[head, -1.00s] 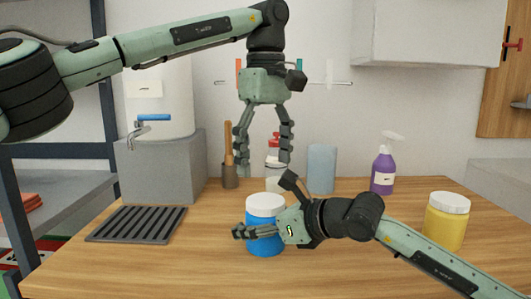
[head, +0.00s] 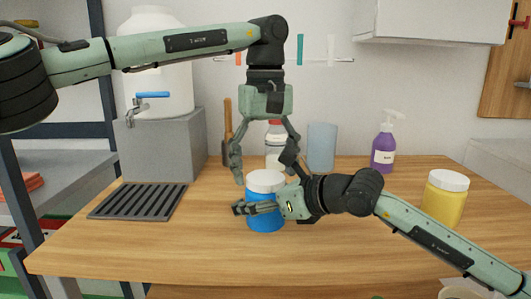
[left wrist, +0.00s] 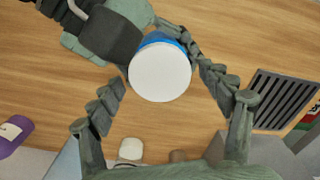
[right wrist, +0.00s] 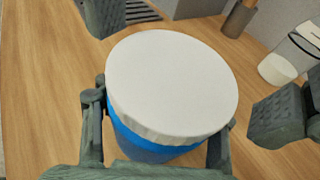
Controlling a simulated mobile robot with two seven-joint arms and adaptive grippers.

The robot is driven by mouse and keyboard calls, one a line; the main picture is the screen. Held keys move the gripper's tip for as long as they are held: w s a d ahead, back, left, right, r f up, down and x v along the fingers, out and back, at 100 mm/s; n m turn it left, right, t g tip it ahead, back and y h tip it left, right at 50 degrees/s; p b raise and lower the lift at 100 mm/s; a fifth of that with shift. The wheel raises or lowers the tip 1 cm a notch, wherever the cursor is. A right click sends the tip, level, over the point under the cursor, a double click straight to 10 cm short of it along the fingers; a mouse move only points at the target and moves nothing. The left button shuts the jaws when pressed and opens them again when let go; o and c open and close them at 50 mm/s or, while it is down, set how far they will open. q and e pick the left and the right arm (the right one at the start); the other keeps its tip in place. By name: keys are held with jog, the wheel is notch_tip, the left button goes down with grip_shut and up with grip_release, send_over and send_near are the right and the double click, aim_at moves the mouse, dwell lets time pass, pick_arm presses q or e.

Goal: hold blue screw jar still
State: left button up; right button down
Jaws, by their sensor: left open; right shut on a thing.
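The blue screw jar (head: 264,222) stands upright on the wooden table with its white lid (head: 266,180) on. My right gripper (head: 240,208) is shut around the jar's blue body from the right, below the lid. In the right wrist view the jar (right wrist: 150,150) sits between the fingers, its white lid (right wrist: 172,85) facing the camera. My left gripper (head: 265,165) is open and empty, pointing down above the jar. In the left wrist view the lid (left wrist: 160,72) lies between and beyond its spread fingers (left wrist: 162,92).
A yellow jar (head: 444,200) with a white lid stands at the right. A purple spray bottle (head: 383,155), a blue-grey cylinder (head: 321,147) and a white bottle with a red cap (head: 275,150) stand behind. A dark drip grate (head: 137,201) lies at the left.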

pick_arm(q)
jog(key=shift+f, duration=0.15)
jog(key=c, duration=1.2)
jog(key=n, duration=1)
jog(key=shift+n, duration=0.3)
jog(key=n, duration=0.3)
jog(key=shift+c, duration=0.2)
jog(key=o, duration=1.3)
